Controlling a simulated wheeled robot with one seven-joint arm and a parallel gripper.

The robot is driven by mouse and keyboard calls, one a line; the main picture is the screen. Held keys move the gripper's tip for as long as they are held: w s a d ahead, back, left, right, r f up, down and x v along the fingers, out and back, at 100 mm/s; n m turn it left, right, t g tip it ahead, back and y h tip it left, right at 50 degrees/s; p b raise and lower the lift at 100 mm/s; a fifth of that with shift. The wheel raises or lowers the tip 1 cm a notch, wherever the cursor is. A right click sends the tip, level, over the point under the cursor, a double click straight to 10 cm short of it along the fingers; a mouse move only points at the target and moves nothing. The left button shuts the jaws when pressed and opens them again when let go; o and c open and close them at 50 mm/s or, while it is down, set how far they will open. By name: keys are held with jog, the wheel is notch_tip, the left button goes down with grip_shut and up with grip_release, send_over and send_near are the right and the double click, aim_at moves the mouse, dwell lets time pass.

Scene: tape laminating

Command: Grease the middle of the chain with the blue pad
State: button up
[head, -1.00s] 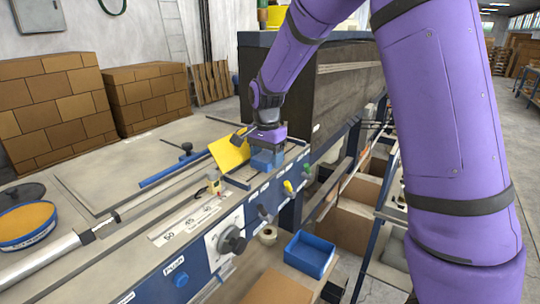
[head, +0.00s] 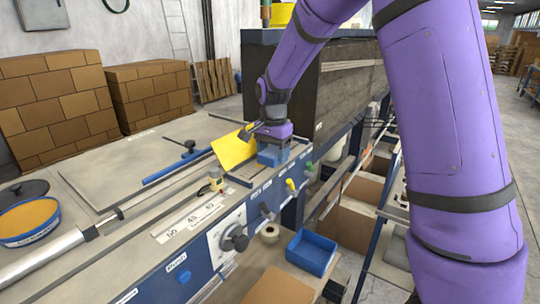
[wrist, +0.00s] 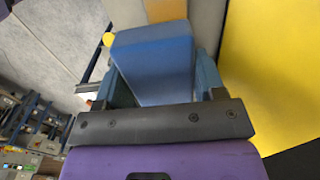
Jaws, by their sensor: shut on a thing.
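My gripper (head: 272,143) is over the right end of the machine bench. It points down and is shut on the blue pad (head: 273,156). In the wrist view the blue pad (wrist: 155,65) sits as a block between the two fingers of my gripper (wrist: 160,82). The pad is low, close to the machine top beside the yellow plate (head: 233,151). I cannot tell whether it touches anything. I cannot make out the chain in either view; the pad and gripper may hide it.
The yellow plate (wrist: 285,75) stands close on the right in the wrist view. A round tub of orange-yellow stuff (head: 29,220) is at the far left of the bench. A blue bin (head: 311,251) and a tape roll (head: 270,233) sit below the knob panel. A dark cabinet (head: 340,95) rises behind.

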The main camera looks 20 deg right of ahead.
jog(key=shift+w+d+f, duration=0.1)
jog(key=shift+w+d, duration=0.45)
jog(key=shift+d, duration=0.3)
jog(key=shift+w+d+f, duration=0.1)
jog(key=shift+w+d, duration=0.4)
jog(key=shift+d, duration=0.3)
jog(key=shift+w+d+r, duration=0.1)
jog(key=shift+w+d, duration=0.35)
jog(key=shift+d, duration=0.2)
jog(key=shift+w+d, duration=0.45)
jog(key=shift+d, duration=0.2)
notch_tip(320, 180, up, 8)
jog(key=shift+s, duration=0.1)
